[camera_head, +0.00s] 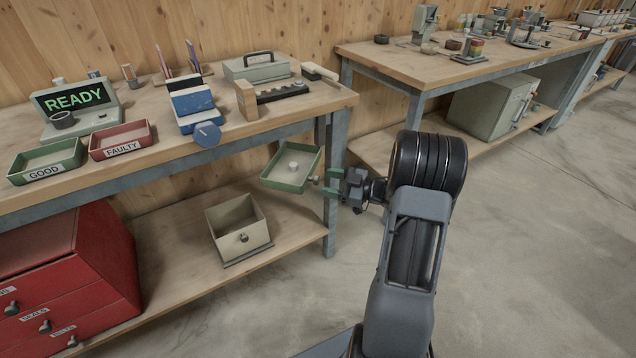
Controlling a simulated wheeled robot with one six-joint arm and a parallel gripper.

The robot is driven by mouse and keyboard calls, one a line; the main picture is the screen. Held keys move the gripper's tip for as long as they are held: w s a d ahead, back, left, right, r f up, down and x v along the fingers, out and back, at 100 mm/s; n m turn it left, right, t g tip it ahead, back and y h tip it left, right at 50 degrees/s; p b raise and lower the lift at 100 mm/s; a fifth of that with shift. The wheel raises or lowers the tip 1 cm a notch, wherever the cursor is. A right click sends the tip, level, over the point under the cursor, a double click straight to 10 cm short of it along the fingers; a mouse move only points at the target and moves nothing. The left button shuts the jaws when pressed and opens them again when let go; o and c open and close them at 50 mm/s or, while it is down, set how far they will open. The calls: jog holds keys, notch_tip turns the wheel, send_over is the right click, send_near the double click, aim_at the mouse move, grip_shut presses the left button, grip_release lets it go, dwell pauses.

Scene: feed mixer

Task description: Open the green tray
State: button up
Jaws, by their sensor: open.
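A green tray (272,182) shows under the right end of the near bench, out past its front edge. It stands open at the top and holds a small pale block (293,167). A small round knob (313,180) is on its right side. My gripper (332,183) is open with green fingertips, just right of the knob and pointing left at it. The fingers look apart from the knob, but I cannot tell the exact gap. Another green tray (44,161), labelled GOOD, sits on the bench top at the left.
A bench leg (331,218) stands close behind my gripper. A beige open box (238,228) with a knob sits on the lower shelf. A red drawer cabinet (70,270) is at lower left. A red FAULTY tray (122,140) is on the bench. The floor at right is clear.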

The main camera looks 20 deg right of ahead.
aim_at(319, 180)
jog(key=shift+x, duration=2)
jog(key=shift+c, duration=0.3)
grip_shut()
